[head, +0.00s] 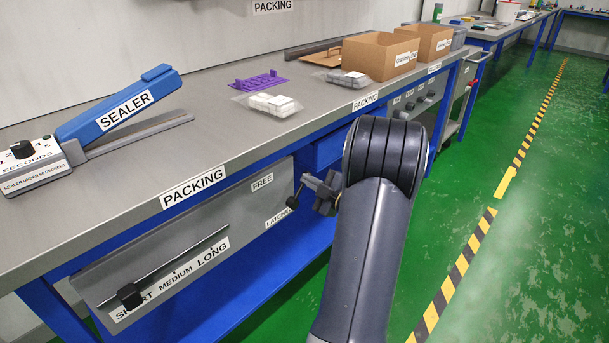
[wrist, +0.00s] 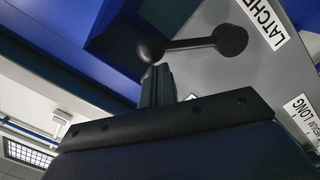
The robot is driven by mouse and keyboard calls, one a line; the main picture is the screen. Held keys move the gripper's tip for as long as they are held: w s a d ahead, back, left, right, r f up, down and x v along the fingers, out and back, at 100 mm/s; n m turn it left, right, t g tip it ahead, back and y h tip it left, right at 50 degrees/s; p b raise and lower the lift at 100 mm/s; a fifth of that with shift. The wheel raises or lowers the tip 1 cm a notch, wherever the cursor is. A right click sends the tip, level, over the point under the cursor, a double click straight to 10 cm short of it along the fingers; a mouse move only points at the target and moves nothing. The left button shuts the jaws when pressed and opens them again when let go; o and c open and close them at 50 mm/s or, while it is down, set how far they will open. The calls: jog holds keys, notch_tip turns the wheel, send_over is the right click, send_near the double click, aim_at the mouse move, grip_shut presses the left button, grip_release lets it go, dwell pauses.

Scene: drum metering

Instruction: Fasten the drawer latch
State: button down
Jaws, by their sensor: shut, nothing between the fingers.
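The drawer latch is a black lever with a round hub and a ball knob, on the grey drawer front (head: 165,262). In the head view the latch (head: 293,201) is at the panel's right end, near the labels FREE (head: 262,182) and LATCHED (head: 277,217). In the wrist view the lever (wrist: 192,44) shows hub and knob, with the LATCHED label (wrist: 264,22) beside the hub. My gripper (head: 322,189) is shut and empty, close to the knob. In the wrist view its fingers (wrist: 156,84) end just below the knob; I cannot tell whether they touch.
A slider rod with a black knob (head: 130,295) sits lower left on the drawer front. The grey benchtop (head: 225,135) above carries a blue sealer (head: 120,108), bagged parts (head: 268,104) and cartons (head: 380,55). Green floor (head: 545,215) is open to the right.

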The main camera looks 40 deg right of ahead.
jog(key=d+f+m+p, duration=0.3)
jog(key=d+f+m, duration=0.1)
jog(key=m, duration=0.3)
jog(key=shift+w+f+y+p, duration=0.15)
jog(key=shift+f+y+p, duration=0.15)
jog(key=shift+f+p, duration=0.1)
jog(key=shift+d, duration=0.1)
dwell(0.4)
